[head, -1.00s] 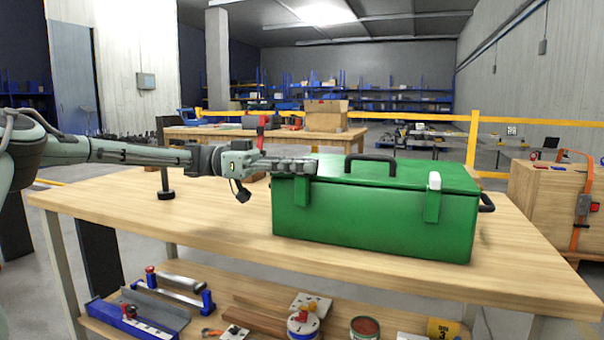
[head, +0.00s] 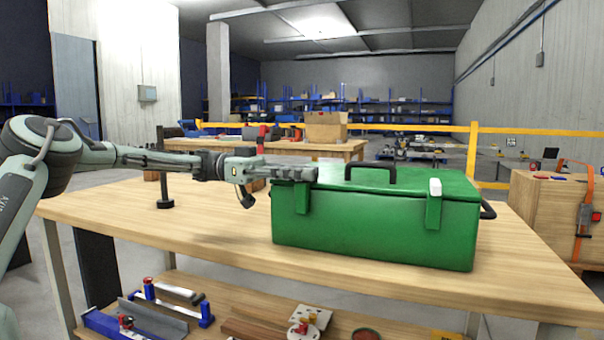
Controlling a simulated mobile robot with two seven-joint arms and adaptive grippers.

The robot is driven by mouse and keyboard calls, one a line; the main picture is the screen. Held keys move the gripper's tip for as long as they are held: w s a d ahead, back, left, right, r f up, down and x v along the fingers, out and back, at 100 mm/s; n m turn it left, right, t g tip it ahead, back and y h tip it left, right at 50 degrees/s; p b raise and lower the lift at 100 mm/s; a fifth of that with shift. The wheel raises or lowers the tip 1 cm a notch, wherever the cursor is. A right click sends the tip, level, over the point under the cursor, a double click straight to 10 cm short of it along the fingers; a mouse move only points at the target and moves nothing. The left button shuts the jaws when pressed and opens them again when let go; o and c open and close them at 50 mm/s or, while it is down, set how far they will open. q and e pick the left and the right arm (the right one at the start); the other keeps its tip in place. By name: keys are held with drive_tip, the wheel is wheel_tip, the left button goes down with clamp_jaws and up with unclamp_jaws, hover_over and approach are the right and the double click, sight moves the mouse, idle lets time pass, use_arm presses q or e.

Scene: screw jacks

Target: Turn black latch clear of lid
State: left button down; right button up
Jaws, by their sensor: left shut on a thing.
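A green toolbox (head: 375,228) with a closed lid (head: 405,181) and a black carry handle (head: 370,171) stands on the wooden workbench. A white latch (head: 435,187) stands upright at the right of its front, above a green bracket. My left gripper (head: 303,173) reaches in from the left, level, at the lid's front left corner above the other green bracket (head: 302,197). Its fingers are shut on the black latch there, which they hide, so its angle to the lid cannot be told. My right gripper is out of view.
The workbench (head: 175,218) is clear in front of the box. A black post with a round foot (head: 165,203) stands behind the left forearm. A brown block (head: 255,184) is behind the gripper. Clamps and wood pieces lie on the shelf below.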

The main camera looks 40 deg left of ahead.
use_arm(q)
drive_tip(key=c, duration=1.5)
unclamp_jaws()
drive_tip(key=shift+f, duration=0.1)
drive_tip(key=shift+c, duration=0.2)
drive_tip(key=v, duration=1.2)
